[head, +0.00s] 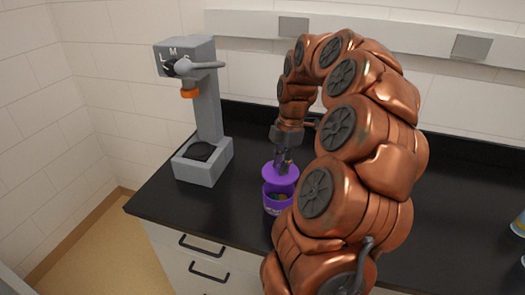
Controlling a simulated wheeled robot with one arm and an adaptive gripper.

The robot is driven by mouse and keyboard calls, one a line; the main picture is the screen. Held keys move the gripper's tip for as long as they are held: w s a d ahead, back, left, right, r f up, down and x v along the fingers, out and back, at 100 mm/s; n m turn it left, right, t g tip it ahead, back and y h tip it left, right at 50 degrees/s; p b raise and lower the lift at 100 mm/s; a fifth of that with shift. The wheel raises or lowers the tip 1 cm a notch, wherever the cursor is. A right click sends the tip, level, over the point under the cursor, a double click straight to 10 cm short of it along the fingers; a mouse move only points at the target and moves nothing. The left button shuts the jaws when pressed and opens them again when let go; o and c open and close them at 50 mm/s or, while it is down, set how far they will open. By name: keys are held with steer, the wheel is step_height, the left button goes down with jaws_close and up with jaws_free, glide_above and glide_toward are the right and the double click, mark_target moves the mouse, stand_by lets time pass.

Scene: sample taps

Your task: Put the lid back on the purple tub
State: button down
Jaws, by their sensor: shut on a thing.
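The purple tub (275,208) stands upright on the black counter, with its mouth partly open and some coloured contents showing inside. The purple lid (277,174) is above the back of the tub's mouth, and I cannot tell whether it touches the rim. My gripper (284,168) points down from above and is shut on the lid. My arm hides the right side of the tub and part of the lid.
A grey tap stand (207,115) with a lever, an orange nozzle and a black drip pad stands left of the tub. The black counter (240,215) has free room between them. The counter's front edge is close to the tub. Items at the far right (518,225) are cut off.

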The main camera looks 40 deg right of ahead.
steer(key=shift+w+f, duration=0.1)
steer(key=shift+w, duration=0.2)
steer(key=shift+s+f, duration=0.1)
steer(key=shift+f, duration=1.85)
steer(key=shift+f+b, duration=1)
steer(key=shift+f, duration=0.15)
steer(key=shift+d+b, duration=0.1)
steer(key=shift+b, duration=0.5)
steer(key=shift+f+b, duration=0.2)
steer(key=shift+b, duration=0.4)
stand_by(0.4)
stand_by(0.4)
steer(key=c, duration=0.9)
jaws_free()
steer(key=shift+o, duration=0.3)
steer(key=o, duration=0.4)
